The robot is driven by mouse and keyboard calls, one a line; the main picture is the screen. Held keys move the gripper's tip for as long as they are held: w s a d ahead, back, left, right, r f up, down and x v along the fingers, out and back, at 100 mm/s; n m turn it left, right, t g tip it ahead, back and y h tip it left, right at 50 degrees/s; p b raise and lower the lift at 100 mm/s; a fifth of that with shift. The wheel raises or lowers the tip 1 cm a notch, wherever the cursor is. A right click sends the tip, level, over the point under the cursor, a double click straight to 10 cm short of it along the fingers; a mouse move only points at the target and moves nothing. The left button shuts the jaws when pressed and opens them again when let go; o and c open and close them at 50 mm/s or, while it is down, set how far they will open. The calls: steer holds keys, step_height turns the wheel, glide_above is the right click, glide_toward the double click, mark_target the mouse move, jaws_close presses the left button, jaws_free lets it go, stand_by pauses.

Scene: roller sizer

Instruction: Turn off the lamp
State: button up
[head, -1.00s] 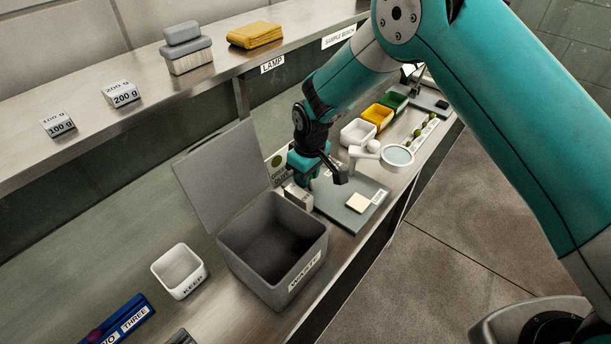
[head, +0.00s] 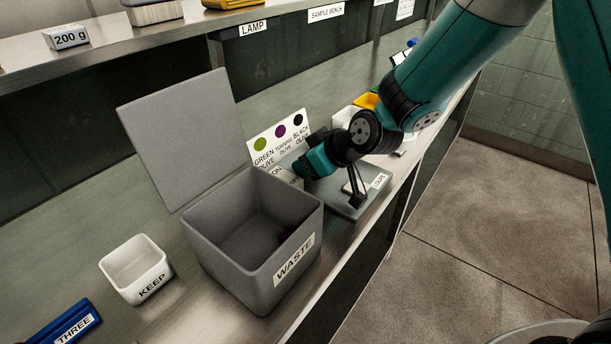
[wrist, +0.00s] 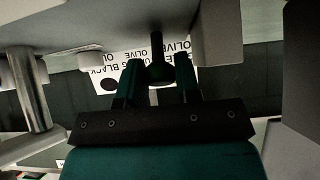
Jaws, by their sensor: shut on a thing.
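My gripper (wrist: 160,84) is shut on a dark lever (wrist: 156,45) with a rounded end, its two fingers on either side of it in the wrist view. In the head view my gripper (head: 304,170) is low behind the waste bin, beside a small pale box (head: 284,175) with partly hidden lettering. The lever is hidden by my gripper in the head view. A label reading LAMP (head: 252,29) is on the shelf edge. I cannot make out the lamp itself or whether it is lit.
The grey waste bin (head: 316,252), lid raised, stands just in front of my gripper. A white KEEP tub (head: 150,287) is at its left. An olive chart (head: 268,150) stands behind. A flat base plate (head: 372,205) lies right, near the bench edge. The shelf runs above.

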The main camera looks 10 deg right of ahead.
steer(key=shift+d+b, duration=0.1)
steer(key=shift+b, duration=0.3)
steer(key=o, duration=0.6)
steer(key=shift+s, duration=0.1)
steer(key=v, duration=1.7)
steer(key=shift+s+d+f+b, duration=0.3)
steer(key=shift+s+d+b, duration=0.05)
steer(key=shift+d, duration=0.05)
steer(key=s+r+g+p, duration=0.1)
steer(key=s+g, duration=0.1)
steer(key=s, duration=0.4)
steer(key=s+a+r+m+g+h+p, duration=0.1)
steer(key=s+r+g+p, duration=0.1)
steer(key=s, duration=0.4)
steer(key=s+a+r+g+h+p, duration=0.1)
steer(key=s+r+g, duration=0.1)
steer(key=s, duration=0.4)
steer(key=shift+s+a+m+g+p, duration=0.1)
steer(key=shift+a+m+g+p, duration=0.2)
steer(key=shift+m+p, duration=0.1)
